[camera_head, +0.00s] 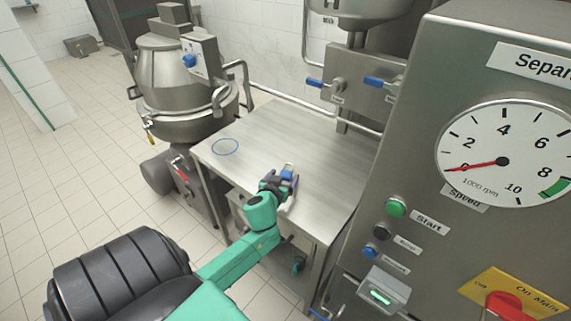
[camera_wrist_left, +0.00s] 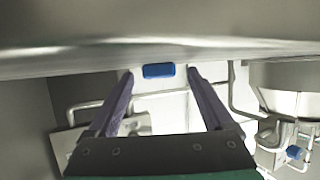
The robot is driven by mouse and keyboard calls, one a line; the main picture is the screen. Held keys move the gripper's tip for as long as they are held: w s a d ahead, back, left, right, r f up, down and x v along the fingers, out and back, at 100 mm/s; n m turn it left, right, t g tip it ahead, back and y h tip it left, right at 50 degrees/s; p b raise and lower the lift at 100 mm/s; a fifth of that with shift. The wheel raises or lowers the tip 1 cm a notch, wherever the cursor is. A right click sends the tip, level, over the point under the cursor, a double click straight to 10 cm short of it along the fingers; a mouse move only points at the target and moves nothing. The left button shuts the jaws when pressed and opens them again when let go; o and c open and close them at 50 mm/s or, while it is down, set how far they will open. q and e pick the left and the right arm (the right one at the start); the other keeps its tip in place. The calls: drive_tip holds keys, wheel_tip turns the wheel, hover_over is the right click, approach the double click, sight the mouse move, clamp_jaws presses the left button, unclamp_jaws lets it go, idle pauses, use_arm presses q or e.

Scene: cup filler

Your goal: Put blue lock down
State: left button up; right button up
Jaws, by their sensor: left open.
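My left gripper (camera_head: 288,177) is over the front part of the steel table (camera_head: 312,147) in the head view. In the left wrist view its two dark fingers (camera_wrist_left: 160,75) are apart, so it is open. A small blue block, seemingly the blue lock (camera_wrist_left: 158,70), shows between the fingertips with a gap on each side. In the head view the blue lock (camera_head: 287,168) shows as a small blue patch at the fingertips. Whether it rests on the table cannot be told. My right gripper is not in view.
A thin blue ring (camera_head: 225,147) is marked on the table's left part, which is clear. A steel kettle (camera_head: 175,75) stands beyond on the left. Blue-handled valves (camera_head: 374,82) are at the back. A control panel with a dial (camera_head: 503,150) fills the right side.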

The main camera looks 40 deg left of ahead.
use_arm(q)
drive_tip(key=shift+w+f, duration=0.15)
drive_tip(key=shift+w, duration=0.1)
drive_tip(key=shift+s, duration=0.1)
clamp_jaws()
drive_tip(key=shift+r, duration=0.55)
wheel_tip(320, 180, up, 19)
drive_tip(key=p, duration=0.3)
drive_tip(key=s+d+f+m+h, duration=0.1)
drive_tip(key=s+d+f, duration=0.3)
drive_tip(key=d, duration=0.3)
drive_tip(key=s+d+f+m+t+h, duration=0.1)
drive_tip(key=s+d+f+m+h, duration=0.1)
drive_tip(key=s+d+f, duration=0.2)
drive_tip(key=s+d+f+m+h, duration=0.1)
drive_tip(key=s+d+f, duration=0.3)
drive_tip(key=d, duration=0.6)
wheel_tip(320, 180, down, 2)
drive_tip(key=shift+s+d+f+m+h, duration=0.1)
drive_tip(key=shift+s+d+m+h, duration=0.25)
drive_tip(key=shift+h, duration=0.35)
